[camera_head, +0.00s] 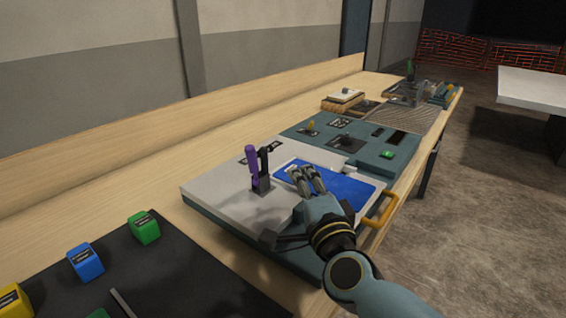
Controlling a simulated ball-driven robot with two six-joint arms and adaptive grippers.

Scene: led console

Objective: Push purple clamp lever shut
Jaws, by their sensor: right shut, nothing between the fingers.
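The purple clamp lever (251,165) stands nearly upright on a dark clamp base (262,189), which is fixed to the light grey top of the console (222,189). A black upright part stands beside the lever on its right. My right gripper (301,175) is shut and empty. It is to the right of the lever, apart from it, above the left part of the blue panel (345,188). My left gripper is not in view.
A yellow handle (383,210) is on the console's right edge. Behind is a teal panel with a green button (387,155). A black mat (170,270) with green, blue (85,262) and yellow cubes lies at the front left. Bare wood lies left of the console.

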